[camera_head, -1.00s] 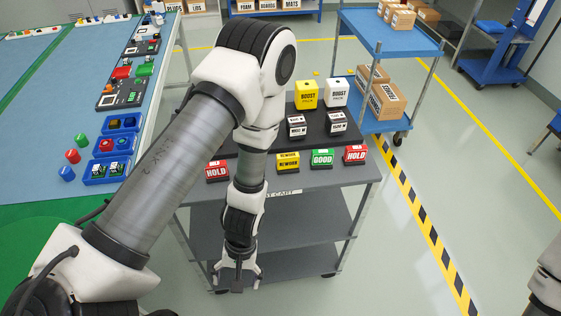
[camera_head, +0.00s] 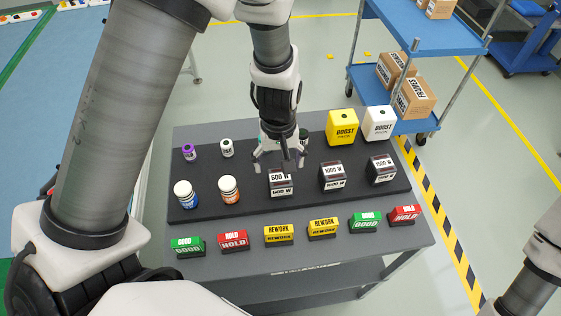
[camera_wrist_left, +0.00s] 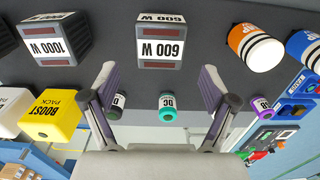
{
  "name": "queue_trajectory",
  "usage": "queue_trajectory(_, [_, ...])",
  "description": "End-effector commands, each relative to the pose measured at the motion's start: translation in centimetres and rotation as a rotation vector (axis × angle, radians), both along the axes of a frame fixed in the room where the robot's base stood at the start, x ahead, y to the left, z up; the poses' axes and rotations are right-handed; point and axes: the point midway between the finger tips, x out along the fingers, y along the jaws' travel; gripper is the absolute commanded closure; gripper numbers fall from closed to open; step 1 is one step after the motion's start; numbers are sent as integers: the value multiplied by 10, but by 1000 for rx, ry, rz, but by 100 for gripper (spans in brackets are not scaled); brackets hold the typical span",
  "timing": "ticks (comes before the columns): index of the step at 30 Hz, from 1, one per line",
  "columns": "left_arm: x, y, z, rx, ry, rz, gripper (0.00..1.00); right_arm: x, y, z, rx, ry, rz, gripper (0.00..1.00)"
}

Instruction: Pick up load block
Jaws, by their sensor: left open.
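The load blocks stand in a row on the dark mat of the cart: the 600 W block (camera_head: 280,183), the 1000 W block (camera_head: 332,175) and a third one (camera_head: 381,169), apparently 1500 W. Each is dark with a white label. My left gripper (camera_head: 282,160) is open and empty, just above and behind the 600 W block. In the left wrist view the 600 W block (camera_wrist_left: 160,42) appears upside down, beyond and between the spread fingertips (camera_wrist_left: 157,78), with the 1000 W block (camera_wrist_left: 54,38) to its left. My right gripper is out of view.
Blue-label (camera_head: 185,193) and orange-label (camera_head: 229,189) bottles stand left of the blocks, with small vials (camera_head: 227,147) behind. Yellow (camera_head: 342,127) and white (camera_head: 379,122) boost packs stand behind right. REWORK, HOLD and GOOD blocks (camera_head: 279,233) line the cart's front. A blue trolley (camera_head: 420,35) stands beyond.

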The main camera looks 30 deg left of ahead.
Motion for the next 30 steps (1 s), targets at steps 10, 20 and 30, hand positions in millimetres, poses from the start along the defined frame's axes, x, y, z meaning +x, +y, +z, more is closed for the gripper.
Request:
queue_trajectory(10, [-1, -1, -47, 1, 4, 1, 15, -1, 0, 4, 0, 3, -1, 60])
queue_trajectory(20, [-1, -2, -77, 1, 1, 0, 15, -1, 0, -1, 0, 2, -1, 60])
queue_trajectory(30, [-1, -2, -77, 1, 2, 0, 100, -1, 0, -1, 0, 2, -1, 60])
